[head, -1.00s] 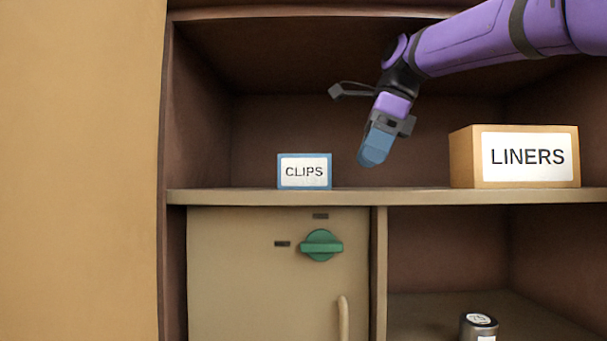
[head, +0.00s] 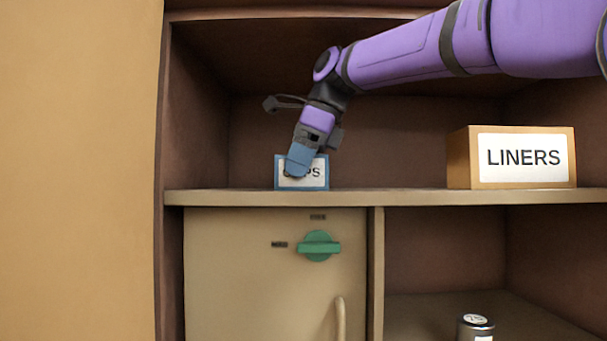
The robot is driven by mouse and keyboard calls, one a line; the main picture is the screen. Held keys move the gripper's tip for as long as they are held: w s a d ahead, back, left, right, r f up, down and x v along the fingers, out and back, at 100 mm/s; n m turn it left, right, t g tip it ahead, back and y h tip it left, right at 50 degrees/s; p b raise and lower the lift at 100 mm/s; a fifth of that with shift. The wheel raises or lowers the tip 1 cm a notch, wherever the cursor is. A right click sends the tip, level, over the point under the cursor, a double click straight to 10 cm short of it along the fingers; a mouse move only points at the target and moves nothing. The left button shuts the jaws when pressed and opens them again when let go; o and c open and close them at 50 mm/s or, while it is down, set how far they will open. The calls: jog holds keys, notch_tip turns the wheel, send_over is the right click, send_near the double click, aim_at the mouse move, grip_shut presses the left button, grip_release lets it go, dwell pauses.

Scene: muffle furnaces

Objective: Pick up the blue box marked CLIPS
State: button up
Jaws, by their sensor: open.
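The blue box marked CLIPS (head: 317,181) stands upright on the upper shelf, left of the middle, with a white label on its front. My gripper (head: 299,165) is in front of the box and covers its upper middle and the first letters of the label. Only one side of the blue-grey fingers shows, pointing down and a little left. The gripper is open. I cannot tell from this view how much gap lies between the fingers and the box.
A tan box marked LINERS (head: 460,157) stands at the right on the same shelf (head: 400,197). Below is a closed door with a green knob (head: 319,246) and a handle (head: 340,318). A metal can (head: 475,326) stands in the lower right compartment. The shelf between the boxes is clear.

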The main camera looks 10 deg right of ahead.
jog(key=shift+a+f, duration=0.2)
jog(key=shift+f, duration=0.25)
jog(key=c, duration=1.1)
jog(key=shift+o, duration=0.2)
